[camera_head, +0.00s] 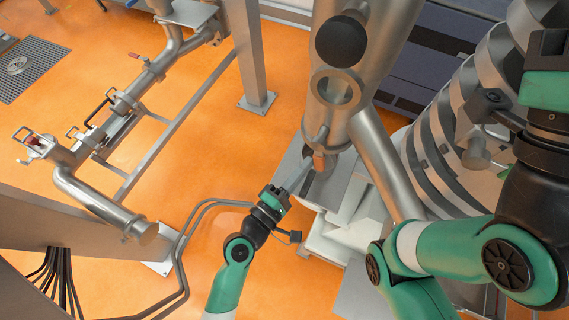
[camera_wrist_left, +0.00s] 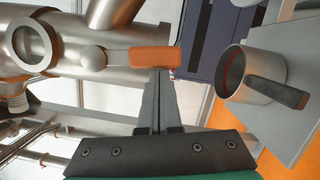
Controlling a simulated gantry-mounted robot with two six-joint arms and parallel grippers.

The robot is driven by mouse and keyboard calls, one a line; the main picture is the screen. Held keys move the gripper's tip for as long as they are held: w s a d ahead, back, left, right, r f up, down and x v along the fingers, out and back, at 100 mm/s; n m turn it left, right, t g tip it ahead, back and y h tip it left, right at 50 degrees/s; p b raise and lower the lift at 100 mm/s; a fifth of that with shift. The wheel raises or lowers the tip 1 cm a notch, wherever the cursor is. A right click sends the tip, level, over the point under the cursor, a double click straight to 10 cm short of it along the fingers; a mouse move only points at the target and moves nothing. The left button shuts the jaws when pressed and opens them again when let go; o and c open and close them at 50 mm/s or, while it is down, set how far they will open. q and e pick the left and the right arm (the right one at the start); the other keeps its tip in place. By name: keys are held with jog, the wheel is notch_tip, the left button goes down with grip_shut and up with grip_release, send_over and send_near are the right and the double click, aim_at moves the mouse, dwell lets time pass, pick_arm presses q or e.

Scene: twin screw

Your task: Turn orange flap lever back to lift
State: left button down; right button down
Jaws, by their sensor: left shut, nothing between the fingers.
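The orange flap lever (camera_head: 319,160) sits on the lower side of the big steel pipe in the head view. In the left wrist view the lever (camera_wrist_left: 157,58) lies roughly level, its arm joined to a round steel knob on the left. My left gripper (camera_head: 300,176) is shut and empty, with its fingertips right at the lever. In the left wrist view the fingertips (camera_wrist_left: 158,76) are just below the lever's orange end; whether they touch it I cannot tell. My right gripper's dark body (camera_head: 549,45) is at the right edge; its fingers cannot be made out.
A steel cup-like fitting with a dark handle (camera_wrist_left: 277,92) is to the right in the left wrist view. A ribbed steel cylinder (camera_head: 445,140) stands near my right arm. Pipework (camera_head: 90,195) and bent grey tubes (camera_head: 185,240) are at left. Orange floor (camera_head: 200,150) lies open between.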

pick_arm(q)
jog(key=d+n, duration=0.1)
jog(key=s+d+n, duration=0.1)
jog(key=shift+f+n+t+b, duration=0.1)
jog(key=shift+n+t+b, duration=0.2)
jog(key=shift+b, duration=0.05)
jog(key=shift+s+d+r+n+t, duration=0.1)
jog(key=shift+s+d+n+t, duration=0.15)
jog(key=shift+n, duration=0.35)
jog(key=shift+s+d+r+n+t, duration=0.1)
jog(key=shift+d+n+t, duration=0.2)
jog(key=shift+n, duration=0.3)
jog(key=shift+w+a+f+b, duration=0.1)
jog(key=shift+f+b, duration=0.1)
jog(key=shift+b, duration=0.25)
jog(key=b, duration=0.3)
send_near(321, 169)
jog(key=a+f, duration=0.2)
jog(key=a, duration=0.2)
jog(key=shift+w+r, duration=0.15)
